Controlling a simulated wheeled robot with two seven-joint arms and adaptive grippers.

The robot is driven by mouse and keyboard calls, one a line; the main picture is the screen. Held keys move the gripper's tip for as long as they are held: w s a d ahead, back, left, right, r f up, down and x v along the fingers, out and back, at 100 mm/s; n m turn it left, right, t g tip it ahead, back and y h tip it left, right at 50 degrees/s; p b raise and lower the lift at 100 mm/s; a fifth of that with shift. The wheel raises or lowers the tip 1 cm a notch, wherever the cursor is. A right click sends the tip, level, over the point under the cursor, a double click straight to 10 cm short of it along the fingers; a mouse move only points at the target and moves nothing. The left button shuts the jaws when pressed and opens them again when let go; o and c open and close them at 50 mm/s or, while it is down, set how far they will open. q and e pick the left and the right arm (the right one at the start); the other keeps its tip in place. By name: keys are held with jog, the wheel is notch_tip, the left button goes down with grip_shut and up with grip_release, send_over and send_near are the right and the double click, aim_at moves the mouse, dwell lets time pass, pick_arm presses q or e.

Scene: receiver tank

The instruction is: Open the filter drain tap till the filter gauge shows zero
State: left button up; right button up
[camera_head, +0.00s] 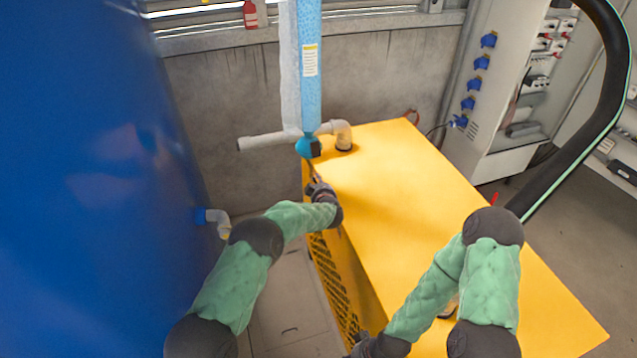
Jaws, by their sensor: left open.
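The filter (309,70) is a light-blue upright cylinder with a white label, standing above the yellow housing's left back corner. At its lower end is a darker blue fitting (308,147) with a dark part, which may be the drain tap; its handle is too small to make out. My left gripper (311,170) is open just below this fitting; I cannot tell if it touches. My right gripper (358,347) is at the bottom edge, mostly cut off, beside the housing's left side. I cannot make out a filter gauge or its reading.
A large blue tank (90,150) fills the left. The yellow housing (410,200) with a mesh side takes up the middle and right. A pale pipe (268,141) crosses beside the filter. A thick black hose (590,140) and an open electrical cabinet (495,100) stand at right.

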pick_arm(q)
jog(key=shift+x, duration=1.05)
jog(key=shift+a, duration=0.1)
grip_shut()
